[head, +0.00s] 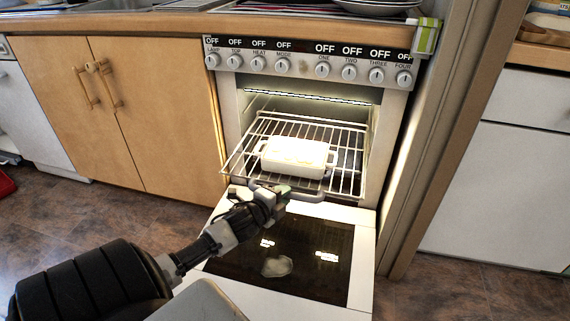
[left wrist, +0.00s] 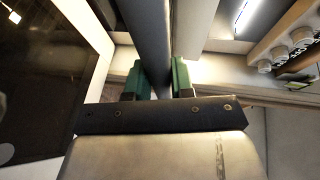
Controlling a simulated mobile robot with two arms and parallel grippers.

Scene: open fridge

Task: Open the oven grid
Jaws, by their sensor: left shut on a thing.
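The oven grid (head: 240,155) is a pale wire rack. It sticks out of the open oven at a slight slope, over the lowered door. A grey handle bar (head: 307,196) shows at its front edge; it also shows large in the left wrist view (left wrist: 148,40). My left gripper (head: 283,192) is at this bar, with its green fingers (left wrist: 160,80) on either side of it, shut on it. The gripper hides part of the bar. My right gripper is not in view.
A white baking dish (head: 297,152) sits on the grid. The oven door (head: 325,235) is folded down with its dark glass facing up. Wooden cabinet doors (head: 150,110) stand left and a wooden post (head: 455,120) right. The floor (head: 470,290) at right is clear.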

